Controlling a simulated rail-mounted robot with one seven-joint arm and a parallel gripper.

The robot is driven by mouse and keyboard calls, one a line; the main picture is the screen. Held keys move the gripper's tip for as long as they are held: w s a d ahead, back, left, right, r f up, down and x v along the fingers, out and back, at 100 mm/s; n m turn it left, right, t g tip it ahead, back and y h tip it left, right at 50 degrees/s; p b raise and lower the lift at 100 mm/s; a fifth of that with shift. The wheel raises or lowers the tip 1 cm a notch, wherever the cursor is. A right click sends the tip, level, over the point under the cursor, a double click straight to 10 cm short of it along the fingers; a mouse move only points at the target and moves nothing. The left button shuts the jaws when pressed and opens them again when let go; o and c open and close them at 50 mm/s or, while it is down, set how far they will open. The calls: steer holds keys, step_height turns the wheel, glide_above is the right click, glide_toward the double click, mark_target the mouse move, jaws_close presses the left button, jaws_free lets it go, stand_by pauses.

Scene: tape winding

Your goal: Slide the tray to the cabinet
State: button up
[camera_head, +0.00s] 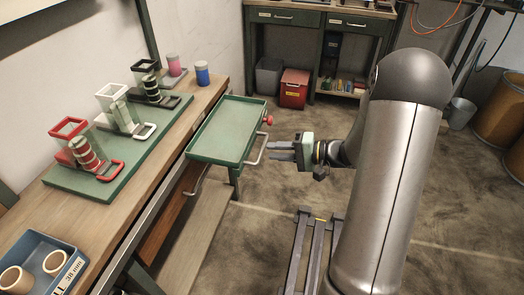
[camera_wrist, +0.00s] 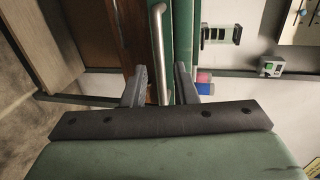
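The green tray (camera_head: 225,130) sticks out from the right side of the wooden bench, level with its top. It is shallow and looks empty. A silver handle (camera_head: 257,150) is on its right side, and a red knob (camera_head: 268,120) is near its far right corner. My gripper (camera_head: 270,151) is open just right of the handle, with its fingers pointing left toward it. In the wrist view the handle bar (camera_wrist: 159,45) shows between the two open fingers (camera_wrist: 160,82). I cannot tell whether they touch it. No cabinet is clearly identifiable; a green drawer unit (camera_head: 318,20) stands at the back.
On the bench (camera_head: 203,105), a green board (camera_head: 128,150) carries several winding fixtures. A blue cup (camera_head: 202,73) stands beyond it, and a blue box (camera_head: 42,265) with rolls is at the near left. A red bin (camera_head: 294,88) is on the floor behind.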

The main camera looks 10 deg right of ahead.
mark_target(261, 151)
steer(key=shift+x, duration=2.4)
jaws_close()
